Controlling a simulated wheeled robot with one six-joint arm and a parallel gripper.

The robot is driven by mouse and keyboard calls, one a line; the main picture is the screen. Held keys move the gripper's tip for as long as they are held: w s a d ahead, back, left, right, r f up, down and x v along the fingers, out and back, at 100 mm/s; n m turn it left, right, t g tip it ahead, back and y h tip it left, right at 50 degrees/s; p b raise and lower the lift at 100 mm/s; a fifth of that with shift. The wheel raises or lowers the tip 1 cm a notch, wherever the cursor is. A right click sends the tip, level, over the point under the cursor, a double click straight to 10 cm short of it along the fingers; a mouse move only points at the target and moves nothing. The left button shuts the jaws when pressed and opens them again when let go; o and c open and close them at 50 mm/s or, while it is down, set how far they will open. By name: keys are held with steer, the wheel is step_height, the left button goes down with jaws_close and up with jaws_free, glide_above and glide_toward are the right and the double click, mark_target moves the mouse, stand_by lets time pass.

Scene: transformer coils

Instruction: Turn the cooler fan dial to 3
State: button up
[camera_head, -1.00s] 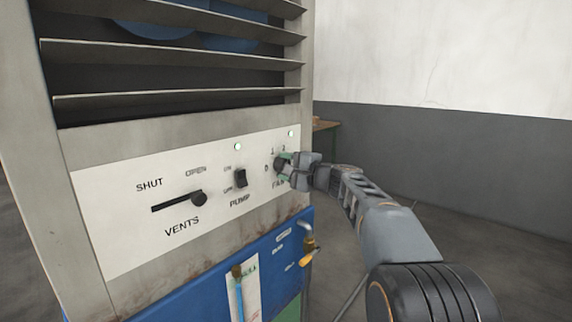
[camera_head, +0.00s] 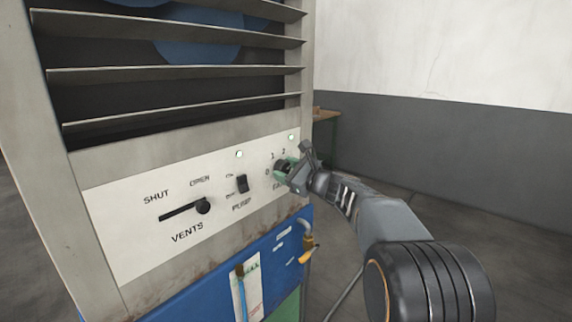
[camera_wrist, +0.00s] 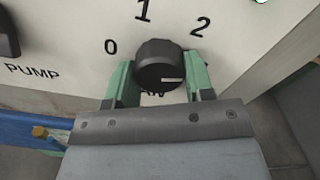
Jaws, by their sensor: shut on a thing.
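The cooler fan dial (camera_head: 281,165) is a round black knob at the right end of the white panel. In the wrist view the dial (camera_wrist: 158,62) sits between 0, 1 and 2. A short white mark shows on it, right of centre and pointing roughly right. No 3 is visible, and the FAN label is mostly hidden. My gripper (camera_head: 287,170) is shut on the dial, its green fingers on either side of it, also in the wrist view (camera_wrist: 162,66). The gripper is tilted in the head view.
Left of the dial are the black pump switch (camera_head: 242,184) and the vents slider (camera_head: 203,206). A pipe with a yellow tap (camera_head: 307,250) stands out below, by the blue lower panel (camera_head: 200,293). A green table (camera_head: 327,118) is behind. Open floor lies to the right.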

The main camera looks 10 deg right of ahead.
steer(key=shift+a+m+p, duration=0.1)
steer(key=shift+m+p, duration=1)
steer(key=shift+m, duration=0.5)
steer(key=shift+f+m, duration=0.1)
steer(key=shift+m, duration=0.2)
steer(key=o, duration=0.9)
steer(key=shift+s, duration=0.1)
steer(key=v, duration=1.4)
